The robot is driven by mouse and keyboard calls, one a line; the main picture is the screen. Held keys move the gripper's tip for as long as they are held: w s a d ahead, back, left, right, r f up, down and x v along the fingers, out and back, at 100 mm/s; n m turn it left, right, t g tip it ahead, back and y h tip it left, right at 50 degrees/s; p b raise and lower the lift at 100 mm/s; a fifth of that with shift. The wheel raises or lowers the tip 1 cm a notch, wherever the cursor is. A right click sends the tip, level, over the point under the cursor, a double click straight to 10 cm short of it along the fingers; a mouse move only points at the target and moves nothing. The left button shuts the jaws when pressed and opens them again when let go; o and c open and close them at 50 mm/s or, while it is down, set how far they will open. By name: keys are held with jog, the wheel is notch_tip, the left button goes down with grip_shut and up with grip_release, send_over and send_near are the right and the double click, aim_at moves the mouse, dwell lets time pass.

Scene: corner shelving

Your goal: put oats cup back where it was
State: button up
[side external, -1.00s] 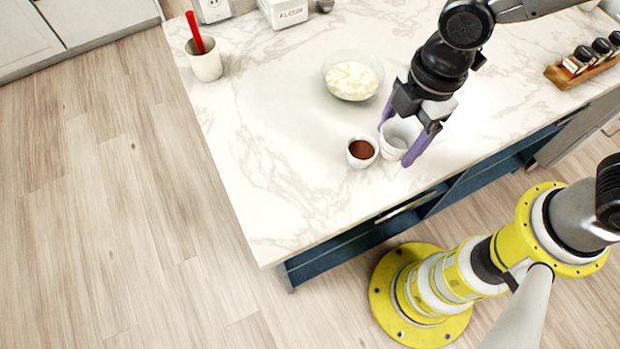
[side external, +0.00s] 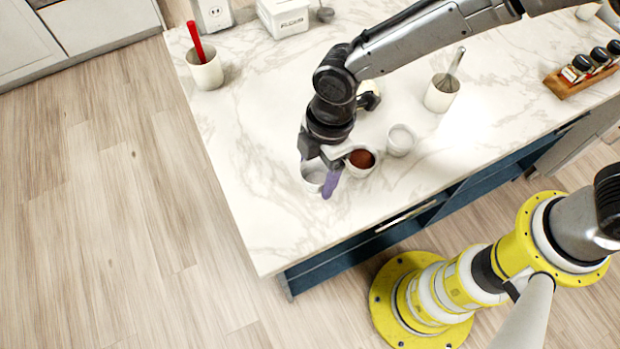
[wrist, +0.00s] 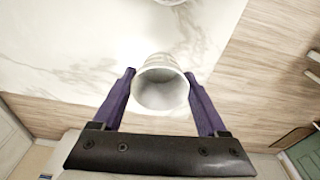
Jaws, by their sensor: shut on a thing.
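My gripper (side external: 318,172) is shut on a plain white cup (side external: 311,178), near the counter's front left. In the wrist view the cup (wrist: 160,92) sits between the two purple fingers, and its inside looks pale and empty. I cannot tell whether its base touches the counter. No cup shows a label, and I see no oats. A white cup with brown contents (side external: 361,161) stands just right of my gripper. A small white cup with pale contents (side external: 400,140) stands further right.
The marble counter (side external: 260,190) is clear to the left and front of the held cup. A cup with a red utensil (side external: 206,74), a flour box (side external: 284,16), a cup with a metal utensil (side external: 441,95) and a spice rack (side external: 568,84) stand around. My arm mostly hides the bowl.

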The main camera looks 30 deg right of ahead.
aim_at(318, 164)
jog(key=shift+w+a+f, duration=0.4)
jog(key=shift+a+f, duration=0.1)
jog(key=shift+f, duration=1.75)
jog(key=shift+f, duration=0.1)
jog(key=o, duration=1.4)
jog(key=shift+f, duration=0.1)
jog(key=shift+c, duration=0.2)
jog(key=r, duration=0.4)
jog(key=d+r, duration=0.1)
jog(key=r, duration=0.7)
jog(key=shift+d+r, duration=0.15)
jog(key=shift+d, duration=0.1)
